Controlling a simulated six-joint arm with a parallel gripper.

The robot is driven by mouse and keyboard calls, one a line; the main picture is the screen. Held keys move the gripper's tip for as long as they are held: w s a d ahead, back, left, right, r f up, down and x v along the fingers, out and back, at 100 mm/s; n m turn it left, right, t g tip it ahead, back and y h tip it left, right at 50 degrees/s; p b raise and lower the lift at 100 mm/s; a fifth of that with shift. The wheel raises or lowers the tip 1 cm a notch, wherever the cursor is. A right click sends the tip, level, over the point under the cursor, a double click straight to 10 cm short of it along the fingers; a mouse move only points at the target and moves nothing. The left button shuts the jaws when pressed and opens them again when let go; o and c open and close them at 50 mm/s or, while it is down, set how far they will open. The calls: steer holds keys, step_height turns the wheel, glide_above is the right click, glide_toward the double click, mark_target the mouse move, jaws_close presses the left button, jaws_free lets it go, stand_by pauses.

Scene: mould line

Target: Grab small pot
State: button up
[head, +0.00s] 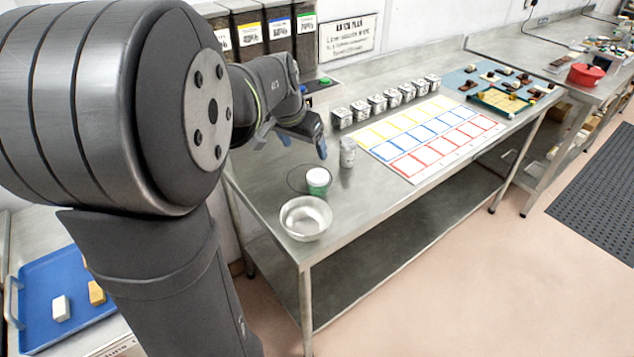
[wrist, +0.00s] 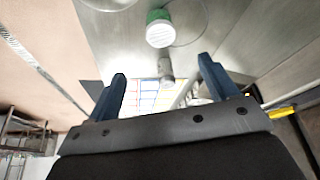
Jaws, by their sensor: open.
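My gripper (head: 291,142) is open and empty above the table, up and to the left of the pot in the head view. Its two blue fingers are spread wide in the wrist view (wrist: 163,72). Nothing is between the fingers at their tips; the pot is apart from them.
A metal bowl (head: 306,218) sits in front of the pot; a grey shaker-like cylinder (head: 347,152) stands to its right. A sheet with coloured squares (head: 425,137) and several metal cubes (head: 377,103) lie beyond. The front right table is clear.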

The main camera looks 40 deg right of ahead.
mark_target(317, 176)
steer(key=x, duration=1.7)
steer(key=shift+w+d+f, duration=0.1)
steer(key=shift+d, duration=0.15)
steer(key=c, duration=1.1)
steer(key=shift+c, duration=0.2)
